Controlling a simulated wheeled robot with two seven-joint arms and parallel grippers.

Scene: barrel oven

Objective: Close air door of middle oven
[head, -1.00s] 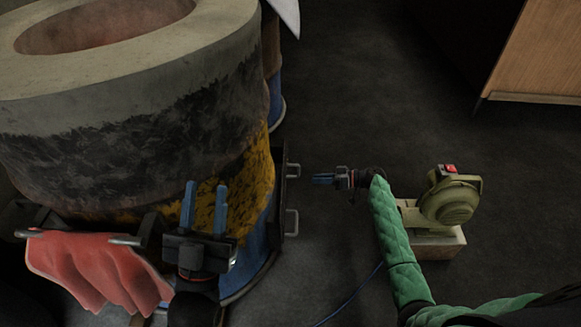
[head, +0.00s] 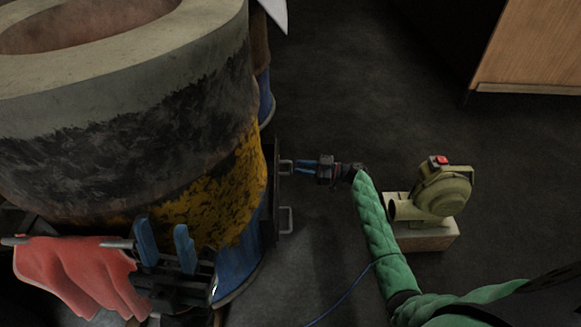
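The barrel oven (head: 150,140) fills the left of the head view, grey on top with worn yellow and blue paint below. On its right side is a dark air door panel (head: 271,190), seen nearly edge-on, with an upper handle (head: 287,167) and a lower handle (head: 287,219). My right gripper (head: 300,168) points left with its blue fingers a little apart, at or just right of the upper handle. I cannot tell whether they touch it. My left gripper (head: 166,242) is open and empty in front of the oven's lower side.
Red gloves (head: 75,272) hang on a bar at the lower left. A green blower (head: 440,192) on a block stands on the floor at the right. A wooden cabinet (head: 535,50) is at the top right. Dark floor between oven and cabinet is clear.

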